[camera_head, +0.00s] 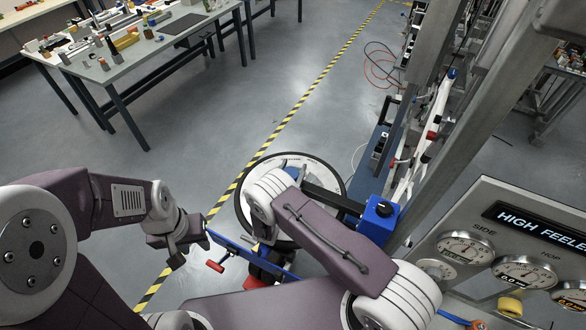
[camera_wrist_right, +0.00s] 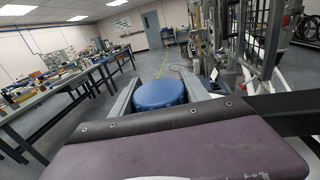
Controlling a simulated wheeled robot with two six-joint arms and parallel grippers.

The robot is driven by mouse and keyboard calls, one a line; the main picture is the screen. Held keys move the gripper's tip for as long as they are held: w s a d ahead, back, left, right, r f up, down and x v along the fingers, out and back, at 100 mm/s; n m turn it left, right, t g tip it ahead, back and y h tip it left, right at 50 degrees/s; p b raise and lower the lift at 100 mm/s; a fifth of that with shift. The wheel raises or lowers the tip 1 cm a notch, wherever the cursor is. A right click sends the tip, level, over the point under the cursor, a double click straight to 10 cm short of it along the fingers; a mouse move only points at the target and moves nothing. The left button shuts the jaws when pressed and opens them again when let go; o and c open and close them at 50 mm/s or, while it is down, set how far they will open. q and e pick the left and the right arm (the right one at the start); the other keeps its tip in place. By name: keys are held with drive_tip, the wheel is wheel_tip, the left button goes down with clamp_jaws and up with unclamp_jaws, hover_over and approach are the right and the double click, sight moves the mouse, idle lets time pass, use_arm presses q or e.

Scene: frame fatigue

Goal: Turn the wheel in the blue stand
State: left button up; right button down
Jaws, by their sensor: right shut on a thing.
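The wheel (camera_head: 243,213), with a dark tyre and a pale rim, lies below my right arm in the head view. My arm hides much of its middle. The blue stand shows as a blue bar (camera_head: 236,247) across the wheel's near side and a blue block (camera_head: 380,214) at its right. My right gripper (camera_wrist_right: 160,88) is shut on a round blue knob (camera_wrist_right: 160,96), held between its grey fingers in the right wrist view. My left gripper (camera_head: 178,247) is left of the wheel, near the bar's left end; its finger gap is unclear.
A gauge panel (camera_head: 480,215) stands close at the right, beside my right arm. Metal uprights (camera_head: 465,110) rise behind it. A workbench (camera_head: 150,55) with tools is at the far left. Open floor with a yellow-black stripe (camera_head: 300,105) lies between.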

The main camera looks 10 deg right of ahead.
drive_tip(key=c, duration=0.6)
unclamp_jaws()
drive_tip(key=shift+o, duration=0.2)
drive_tip(key=b+v, duration=0.4)
drive_tip(key=v, duration=0.5)
